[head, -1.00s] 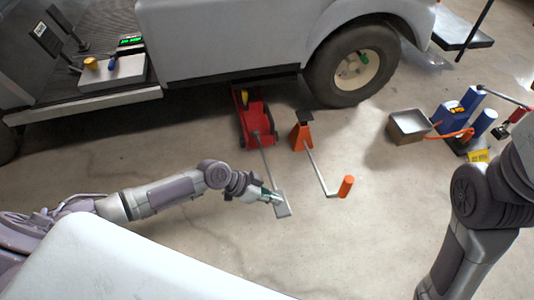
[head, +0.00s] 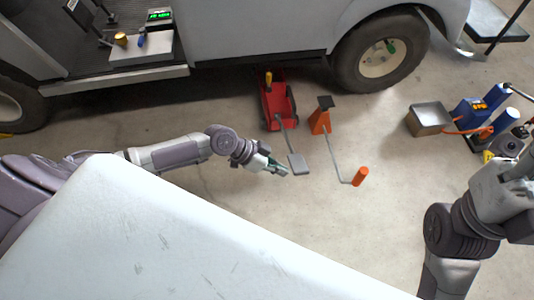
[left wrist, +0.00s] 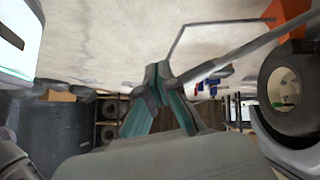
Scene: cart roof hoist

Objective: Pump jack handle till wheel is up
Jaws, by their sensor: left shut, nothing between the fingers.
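The red floor jack (head: 268,104) stands on the floor at the edge of the white cart, behind its wheel (head: 380,50). Its thin grey handle (head: 287,138) reaches toward me and ends in a flat grey plate (head: 299,165). My left gripper (head: 286,171) is shut and empty, with its tips right beside the plate; I cannot tell whether they touch. In the left wrist view the shut fingers (left wrist: 158,80) show, with a grey rod (left wrist: 235,55) running up right from them. I cannot tell the gap between tyre and floor. My right arm is at the right edge, its fingers out of view.
An orange stand (head: 319,122) with a black top is right of the jack; a bent rod with an orange grip (head: 359,176) reaches from it. A metal box (head: 430,118) and blue cylinders stand farther right.

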